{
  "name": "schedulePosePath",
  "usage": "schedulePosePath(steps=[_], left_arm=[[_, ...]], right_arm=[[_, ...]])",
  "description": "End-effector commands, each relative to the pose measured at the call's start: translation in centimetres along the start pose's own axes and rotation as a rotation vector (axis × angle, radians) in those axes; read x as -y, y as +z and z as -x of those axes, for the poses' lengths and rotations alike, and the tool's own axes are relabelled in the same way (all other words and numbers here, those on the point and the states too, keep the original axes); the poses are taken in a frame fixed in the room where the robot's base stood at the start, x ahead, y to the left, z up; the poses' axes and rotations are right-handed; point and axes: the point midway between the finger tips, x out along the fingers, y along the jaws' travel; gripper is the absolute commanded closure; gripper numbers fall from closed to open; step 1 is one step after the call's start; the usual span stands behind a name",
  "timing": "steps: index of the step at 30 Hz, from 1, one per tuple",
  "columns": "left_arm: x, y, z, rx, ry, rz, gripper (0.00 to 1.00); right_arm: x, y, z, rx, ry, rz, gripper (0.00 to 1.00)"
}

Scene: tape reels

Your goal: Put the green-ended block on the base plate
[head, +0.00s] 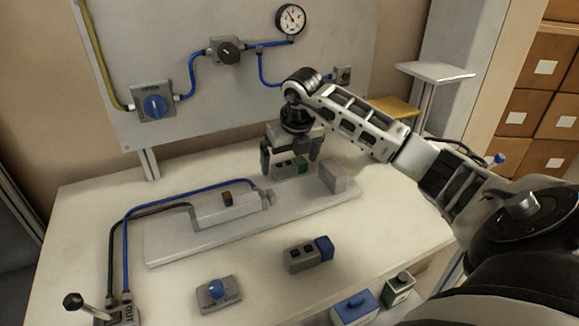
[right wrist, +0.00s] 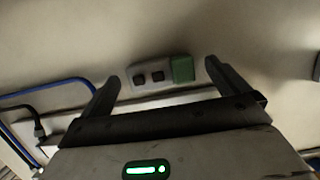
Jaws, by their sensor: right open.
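The green-ended block (head: 284,169) is a small grey block with two dark buttons and a green end. It lies on the table just behind the base plate (head: 165,255), a long pale slab, and appears apart from it. My right gripper (head: 290,162) is open over the block, pointing down, with a finger towards either end. In the right wrist view the block (right wrist: 155,77) shows between the open fingertips (right wrist: 163,80), its green end near the right finger. I cannot tell how far above it the fingers are. My left gripper is out of view.
The base plate carries a grey cylinder (head: 225,210) and an upright grey block (head: 332,177). A blue-ended block (head: 308,255) and a blue-knob box (head: 218,292) lie in front. A lever valve (head: 100,312) with hoses stands front left. A panel (head: 200,85) rises behind.

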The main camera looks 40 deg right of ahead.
Motion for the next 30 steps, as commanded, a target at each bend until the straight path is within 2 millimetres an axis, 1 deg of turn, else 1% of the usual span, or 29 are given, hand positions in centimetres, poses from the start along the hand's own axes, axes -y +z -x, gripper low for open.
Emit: schedulePosePath(steps=[5,6,8,9,11,12,13,14,23,26,29,30], left_arm=[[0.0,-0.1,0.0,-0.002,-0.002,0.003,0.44],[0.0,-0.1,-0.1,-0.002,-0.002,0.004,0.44],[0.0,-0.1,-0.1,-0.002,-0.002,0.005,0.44],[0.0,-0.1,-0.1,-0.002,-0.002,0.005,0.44],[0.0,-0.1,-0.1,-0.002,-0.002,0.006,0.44],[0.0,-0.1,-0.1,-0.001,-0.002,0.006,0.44],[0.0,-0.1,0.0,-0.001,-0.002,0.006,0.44],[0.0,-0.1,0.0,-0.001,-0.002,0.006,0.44],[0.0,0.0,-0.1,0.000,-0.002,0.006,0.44],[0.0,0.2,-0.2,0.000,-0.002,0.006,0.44],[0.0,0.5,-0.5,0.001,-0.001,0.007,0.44],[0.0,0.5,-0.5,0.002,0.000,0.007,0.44]], right_arm=[[0.0,0.0,0.0,0.001,0.000,0.000,0.00],[0.0,0.0,0.0,0.001,0.000,0.000,0.06],[0.0,0.0,0.0,0.001,0.000,0.000,0.22],[0.0,0.0,0.0,0.001,0.000,0.000,0.33],[0.0,0.0,0.0,0.001,0.000,0.000,0.50],[0.0,0.0,0.0,0.001,0.000,0.000,0.52],[0.0,0.1,0.0,0.002,0.000,0.000,0.52],[0.0,0.1,0.0,0.002,0.000,0.000,0.56],[0.0,0.2,0.4,0.003,0.001,0.000,0.57],[0.0,0.5,1.2,0.006,0.000,-0.001,0.57],[0.1,0.9,2.8,0.008,0.000,-0.001,0.57],[0.0,0.8,3.6,0.008,-0.001,0.001,0.57]])
